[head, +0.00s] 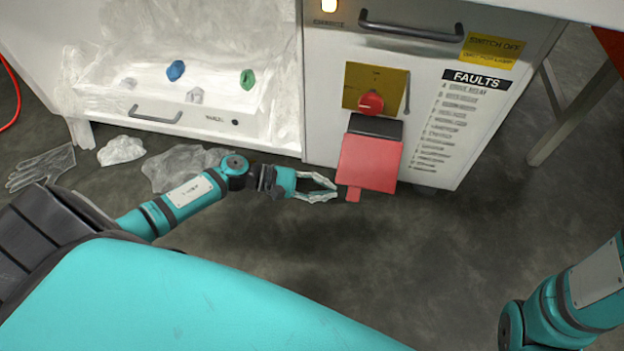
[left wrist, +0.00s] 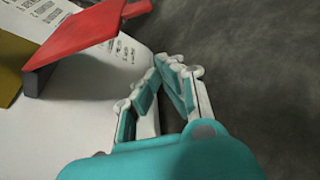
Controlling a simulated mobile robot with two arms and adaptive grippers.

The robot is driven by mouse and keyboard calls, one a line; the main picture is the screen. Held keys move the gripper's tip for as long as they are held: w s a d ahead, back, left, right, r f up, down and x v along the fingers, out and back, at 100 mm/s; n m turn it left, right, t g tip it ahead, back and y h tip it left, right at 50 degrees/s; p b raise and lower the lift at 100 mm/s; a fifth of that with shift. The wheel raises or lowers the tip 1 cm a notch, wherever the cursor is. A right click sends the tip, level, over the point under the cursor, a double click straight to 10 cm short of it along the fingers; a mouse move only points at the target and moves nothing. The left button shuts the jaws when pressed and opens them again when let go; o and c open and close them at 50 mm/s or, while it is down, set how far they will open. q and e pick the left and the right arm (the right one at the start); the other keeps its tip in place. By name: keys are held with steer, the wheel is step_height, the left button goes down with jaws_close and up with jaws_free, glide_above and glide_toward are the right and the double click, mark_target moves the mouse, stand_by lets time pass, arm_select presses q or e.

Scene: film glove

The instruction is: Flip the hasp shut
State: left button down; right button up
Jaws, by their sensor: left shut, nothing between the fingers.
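The hasp (head: 370,163) is a red plate with a small tab at its lower end, hanging below a dark block on the front of the white cabinet. It juts out from the panel in the left wrist view (left wrist: 85,38). A red knob (head: 370,103) on a yellow plate (head: 388,78) is just above it. My left gripper (head: 334,190) is shut and empty, just left of the hasp's lower end, with a small gap in the head view. In the left wrist view its fingertips (left wrist: 172,62) meet below the plate. My right gripper is out of view.
The cabinet (head: 320,110) carries a fault list and a black handle (head: 412,32). A glove (head: 42,168) and crumpled film (head: 185,165) lie on the floor. The floor below the hasp is clear.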

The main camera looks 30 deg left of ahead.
arm_select(q)
steer(key=shift+s+d+r+b, duration=0.1)
steer(key=shift+d+r+b, duration=0.2)
steer(key=shift+d, duration=0.4)
steer(key=shift+d+r+b, duration=0.2)
steer(key=shift+d+r, duration=0.15)
steer(key=shift+d, duration=0.4)
steer(key=shift+s+d+r+b, duration=0.1)
steer(key=shift+d+r+b, duration=0.2)
steer(key=shift+d, duration=0.4)
steer(key=shift+r, duration=0.1)
